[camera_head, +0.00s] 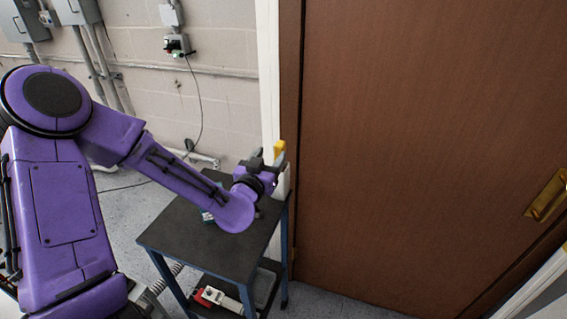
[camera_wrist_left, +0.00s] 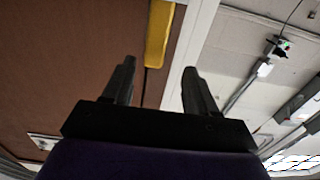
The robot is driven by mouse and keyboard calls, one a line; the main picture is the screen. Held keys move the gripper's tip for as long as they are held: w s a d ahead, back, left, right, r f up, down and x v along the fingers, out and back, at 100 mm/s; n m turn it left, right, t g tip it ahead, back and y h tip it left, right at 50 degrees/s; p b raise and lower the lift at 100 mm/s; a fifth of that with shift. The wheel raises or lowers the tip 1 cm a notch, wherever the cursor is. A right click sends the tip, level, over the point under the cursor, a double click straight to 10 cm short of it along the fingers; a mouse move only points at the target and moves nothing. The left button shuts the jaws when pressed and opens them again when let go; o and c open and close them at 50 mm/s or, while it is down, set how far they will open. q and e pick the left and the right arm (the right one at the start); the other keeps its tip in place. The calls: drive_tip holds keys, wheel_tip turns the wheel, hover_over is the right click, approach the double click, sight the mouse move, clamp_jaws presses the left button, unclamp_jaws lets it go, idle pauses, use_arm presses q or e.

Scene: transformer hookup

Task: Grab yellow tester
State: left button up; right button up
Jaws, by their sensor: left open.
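In the left wrist view a yellow block (camera_wrist_left: 158,35) lies past the fingertips, between the two fingers' lines and nearer the left finger. My left gripper (camera_wrist_left: 158,80) is open there with nothing between its fingers. I cannot tell how far the yellow piece is from them. My right gripper is not in view.
A brown door (camera_head: 420,130) stands at right. An outlet with a plug (camera_head: 177,45) is on the wall.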

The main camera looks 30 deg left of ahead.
sight(282, 143)
use_arm(q)
drive_tip(key=x, duration=0.2)
drive_tip(key=p+x, duration=0.1)
drive_tip(key=x, duration=0.2)
drive_tip(key=p+x, duration=0.1)
drive_tip(key=x, duration=0.2)
drive_tip(key=shift+d+f, duration=0.15)
drive_tip(key=shift+d, duration=0.25)
clamp_jaws()
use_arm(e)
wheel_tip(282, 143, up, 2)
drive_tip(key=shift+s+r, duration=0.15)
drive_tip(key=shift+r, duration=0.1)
